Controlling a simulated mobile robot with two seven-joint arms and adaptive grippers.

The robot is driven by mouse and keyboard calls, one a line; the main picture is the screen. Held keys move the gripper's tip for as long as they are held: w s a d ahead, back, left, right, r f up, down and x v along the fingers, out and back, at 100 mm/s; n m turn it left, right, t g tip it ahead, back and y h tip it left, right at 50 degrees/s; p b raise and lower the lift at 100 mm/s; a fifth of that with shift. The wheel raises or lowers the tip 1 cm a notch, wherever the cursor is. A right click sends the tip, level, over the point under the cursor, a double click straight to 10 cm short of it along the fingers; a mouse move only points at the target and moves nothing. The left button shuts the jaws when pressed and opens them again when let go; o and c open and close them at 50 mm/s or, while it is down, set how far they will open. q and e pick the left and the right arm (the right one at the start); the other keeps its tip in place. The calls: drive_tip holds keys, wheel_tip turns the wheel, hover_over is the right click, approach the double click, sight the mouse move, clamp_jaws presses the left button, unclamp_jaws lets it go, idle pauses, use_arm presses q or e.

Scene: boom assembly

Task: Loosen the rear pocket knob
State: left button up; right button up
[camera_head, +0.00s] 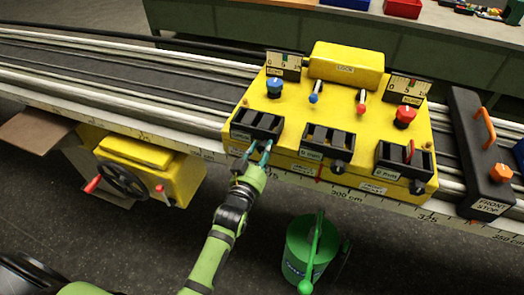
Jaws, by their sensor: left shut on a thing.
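The yellow boom carriage (307,128) sits on the rails with three black pockets along its front. The leftmost pocket (257,123) is at the end away from the front stop, so I take it as the rear one. My left gripper (258,153) reaches up from below to just under that pocket. Its fingers are closed around the spot of the pocket's knob, and the knob itself is mostly hidden by them. The middle pocket's dark knob (338,167) and the right pocket's dark knob (417,187) are free. My right gripper is not in view.
A black front stop (482,150) with orange handle and knob stands at the right. A yellow unit with a black handwheel (122,180) is at the left below the rail. A green bucket (305,248) stands on the floor right of my left arm.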

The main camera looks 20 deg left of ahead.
use_arm(q)
drive_tip(key=o, duration=1.1)
drive_tip(key=shift+o, duration=0.2)
drive_tip(key=s, duration=1.2)
drive_tip(key=shift+a, duration=0.2)
